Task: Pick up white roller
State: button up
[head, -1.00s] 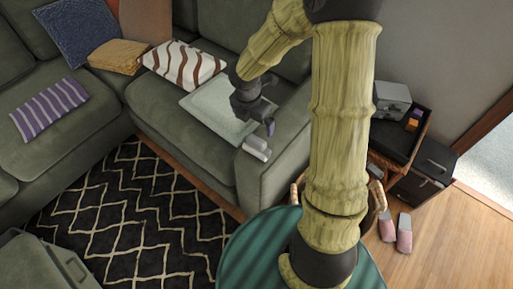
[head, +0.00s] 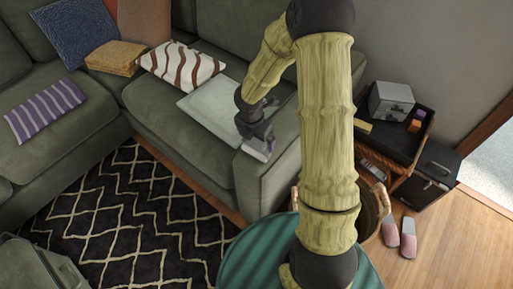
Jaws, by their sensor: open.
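The white roller (head: 258,151) lies on the front end of the green sofa's arm (head: 264,192). Only part of it shows below my gripper. My gripper (head: 257,145) points down at the roller, with its fingers at or just above it. The gripper is open. The picture is too small to tell whether the fingers are on both sides of the roller or touch it.
A pale square cushion (head: 208,105) lies on the seat beside the arm. A striped brown and white cushion (head: 180,65) is behind it. A round green table (head: 240,262) stands in front. A basket (head: 372,205) and pink slippers (head: 408,237) are at right.

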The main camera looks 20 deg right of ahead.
aim_at(256, 146)
notch_tip(256, 146, down, 5)
jog(key=shift+w+d+f+b, duration=0.1)
jog(key=shift+w+d+b, duration=0.05)
jog(key=shift+b, duration=0.9)
jog(key=c, duration=0.8)
